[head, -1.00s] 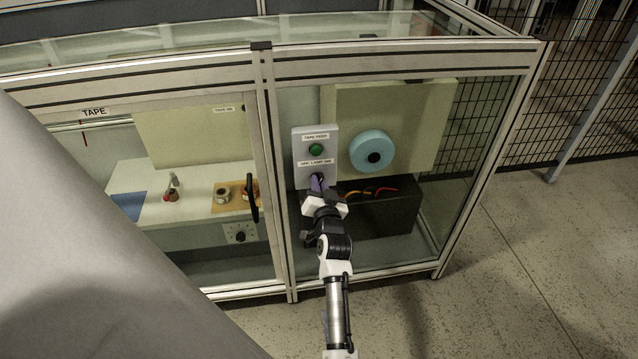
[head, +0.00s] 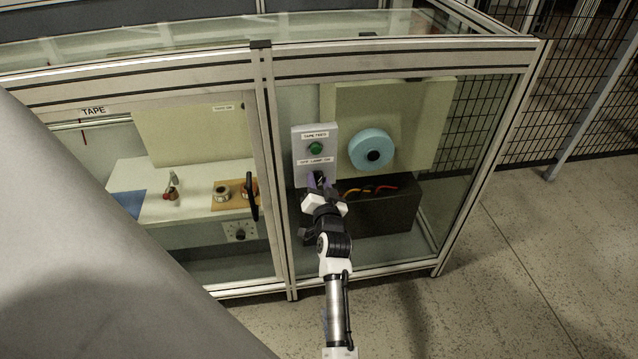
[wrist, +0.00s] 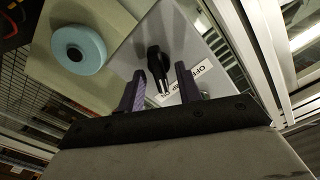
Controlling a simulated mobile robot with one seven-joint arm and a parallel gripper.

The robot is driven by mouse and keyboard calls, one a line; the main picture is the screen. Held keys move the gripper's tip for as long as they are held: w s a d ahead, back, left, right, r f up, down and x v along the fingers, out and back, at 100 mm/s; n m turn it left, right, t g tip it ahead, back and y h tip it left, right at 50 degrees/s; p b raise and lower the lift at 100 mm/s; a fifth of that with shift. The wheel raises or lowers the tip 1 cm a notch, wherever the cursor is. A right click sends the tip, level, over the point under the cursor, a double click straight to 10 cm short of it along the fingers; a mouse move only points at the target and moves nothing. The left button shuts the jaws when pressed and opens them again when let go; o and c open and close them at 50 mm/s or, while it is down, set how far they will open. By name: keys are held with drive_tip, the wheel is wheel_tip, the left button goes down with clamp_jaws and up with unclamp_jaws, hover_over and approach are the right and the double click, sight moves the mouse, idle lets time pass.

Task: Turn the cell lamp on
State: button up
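The lamp switch is a black rotary knob (wrist: 157,62) on the lower part of a grey control box (head: 301,155), above an "OFF LAMP ON" label (wrist: 190,88) in the wrist view. My gripper (wrist: 159,70) is open, its two purple fingers apart. The knob shows between the fingertips, with clear space on both sides; I cannot tell how deep the fingers reach around it. In the head view my gripper (head: 319,178) is at the box's lower edge and mostly hides the knob.
A green button (head: 316,149) under a "TAPE FEED" label sits above the switch. A blue tape roll (head: 358,146) is mounted to the right. A dark box (head: 400,212) with coloured cables stands below it. A frame post (head: 268,170) and a black door handle (head: 252,198) are left.

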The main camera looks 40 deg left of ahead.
drive_tip(key=b+v, duration=0.4)
drive_tip(key=v, duration=0.9)
drive_tip(key=shift+s+d, duration=0.25)
